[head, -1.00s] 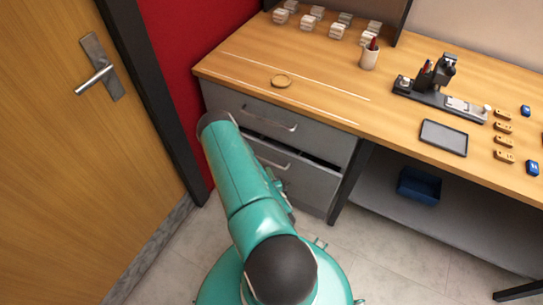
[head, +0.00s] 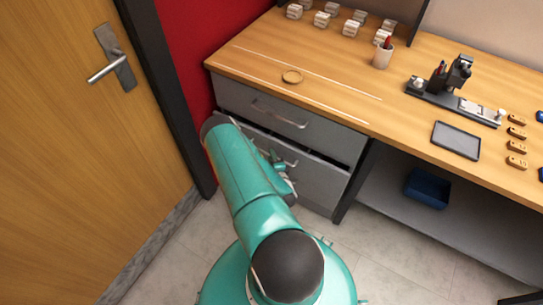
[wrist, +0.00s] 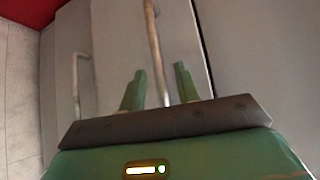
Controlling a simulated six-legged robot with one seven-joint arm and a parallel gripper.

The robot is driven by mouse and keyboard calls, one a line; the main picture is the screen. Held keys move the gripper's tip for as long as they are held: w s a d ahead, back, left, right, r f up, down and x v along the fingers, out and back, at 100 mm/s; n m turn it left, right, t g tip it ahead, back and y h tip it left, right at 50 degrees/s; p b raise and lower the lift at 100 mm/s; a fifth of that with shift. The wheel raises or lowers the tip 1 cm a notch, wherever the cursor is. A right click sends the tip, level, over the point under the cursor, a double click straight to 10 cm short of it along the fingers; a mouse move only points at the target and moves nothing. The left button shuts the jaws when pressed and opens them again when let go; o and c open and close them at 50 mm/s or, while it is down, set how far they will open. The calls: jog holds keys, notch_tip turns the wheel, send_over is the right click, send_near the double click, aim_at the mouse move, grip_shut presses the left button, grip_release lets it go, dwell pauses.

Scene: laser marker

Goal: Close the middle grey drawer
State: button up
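The grey middle drawer (head: 322,183) stands slightly open, with a dark gap above its front. Its metal handle (wrist: 153,45) runs between my gripper's two green fingers in the wrist view. My gripper (wrist: 160,87) is open, with the fingers apart on either side of the handle. I cannot tell whether either finger touches it. In the head view my gripper (head: 284,165) is at the middle drawer's front, partly hidden by my arm.
The top drawer (head: 300,121) above looks shut. A lower drawer handle (wrist: 77,80) shows in the wrist view. The wooden desk (head: 330,85) overhangs the drawers. A door (head: 60,150) stands at the left, and a blue bin (head: 427,188) sits on the shelf at the right.

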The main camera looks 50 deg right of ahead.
aim_at(277, 151)
jog(key=shift+w+d+f, duration=0.1)
jog(key=shift+w+d, duration=0.4)
jog(key=shift+w, duration=0.05)
grip_shut()
jog(key=shift+w+d, duration=0.2)
jog(key=shift+d, duration=1.95)
